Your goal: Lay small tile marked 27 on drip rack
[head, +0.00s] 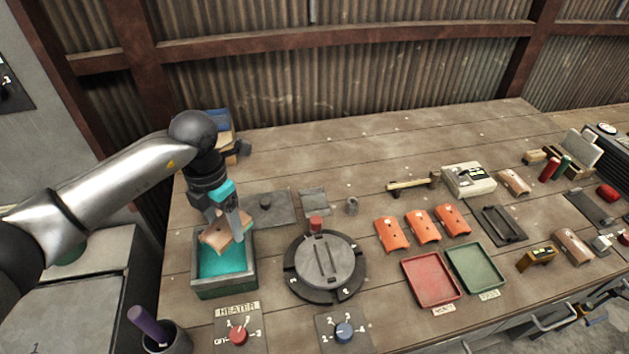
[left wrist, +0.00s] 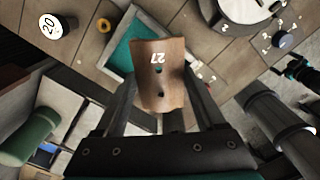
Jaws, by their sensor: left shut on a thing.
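The small tile (head: 217,236) is a curved tan-brown piece; the left wrist view shows it (left wrist: 160,62) with a white 27 and two dark holes. My left gripper (head: 229,222) is shut on it and holds it tilted over the teal-filled tub (head: 225,290). In the left wrist view the two fingers of my left gripper (left wrist: 163,92) stand on either side of the tile. The head view does not show clearly whether the tile touches the teal liquid. A dark barred frame (head: 503,225), perhaps the drip rack, lies flat at the right.
A round lidded dark unit (head: 323,266) stands right of the tub. Orange tiles (head: 391,234), a red tray (head: 431,280) and a green tray (head: 476,269) lie between it and the barred frame. A heater knob (head: 239,336) is in front. The back middle of the table is clear.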

